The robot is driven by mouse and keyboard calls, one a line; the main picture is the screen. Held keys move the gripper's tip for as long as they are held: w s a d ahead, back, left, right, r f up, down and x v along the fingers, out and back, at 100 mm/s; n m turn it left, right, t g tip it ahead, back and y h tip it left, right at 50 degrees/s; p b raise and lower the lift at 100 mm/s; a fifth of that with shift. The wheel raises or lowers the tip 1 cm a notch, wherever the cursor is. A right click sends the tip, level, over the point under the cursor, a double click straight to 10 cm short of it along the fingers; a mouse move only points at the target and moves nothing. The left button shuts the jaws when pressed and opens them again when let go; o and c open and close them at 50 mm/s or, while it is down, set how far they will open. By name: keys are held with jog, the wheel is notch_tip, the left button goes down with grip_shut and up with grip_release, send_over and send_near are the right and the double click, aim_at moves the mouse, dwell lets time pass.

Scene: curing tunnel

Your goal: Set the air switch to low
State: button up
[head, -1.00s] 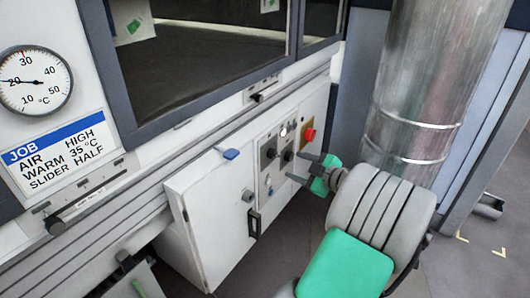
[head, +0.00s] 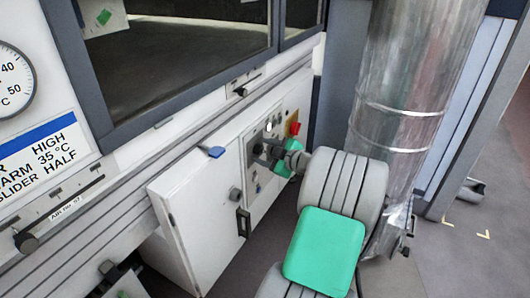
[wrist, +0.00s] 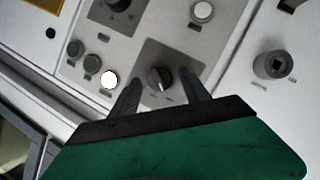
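The control panel (head: 250,157) on the white cabinet holds dark knobs, small buttons and a red button; my arm covers part of it. My gripper (head: 262,151) is at the panel. In the wrist view my gripper (wrist: 160,88) is open, its two dark fingers on either side of a dark rotary knob (wrist: 160,78) on a grey plate. I cannot tell whether they touch it. The knob has a pale pointer mark; its labels are too small to read. Another dark knob (wrist: 118,4) shows at the top edge. Which one is the air switch is not legible.
A job card (head: 42,160) shows "HIGH", "35 °C" and "HALF". A metal duct (head: 405,100) stands close right of my arm.

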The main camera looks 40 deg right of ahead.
grip_shut()
dwell(0.4)
jog(key=shift+r, duration=0.1)
jog(key=m+y+p, duration=0.1)
jog(key=p, duration=0.1)
jog(key=m+g+y+p, duration=0.1)
jog(key=m+p, duration=0.1)
jog(key=shift+d+r, duration=0.2)
jog(key=shift+r, duration=0.1)
jog(key=m+g+y+p, duration=0.1)
jog(key=m+p, duration=0.1)
jog(key=p, duration=0.1)
jog(key=shift+w+d+y, duration=0.1)
jog(key=shift+y, duration=0.2)
jog(key=shift+f+m+y+p, duration=0.15)
jog(key=shift+m+y+p, duration=0.25)
jog(key=shift+m+p, duration=0.4)
jog(key=shift+d+g, duration=0.1)
jog(key=shift+g, duration=0.2)
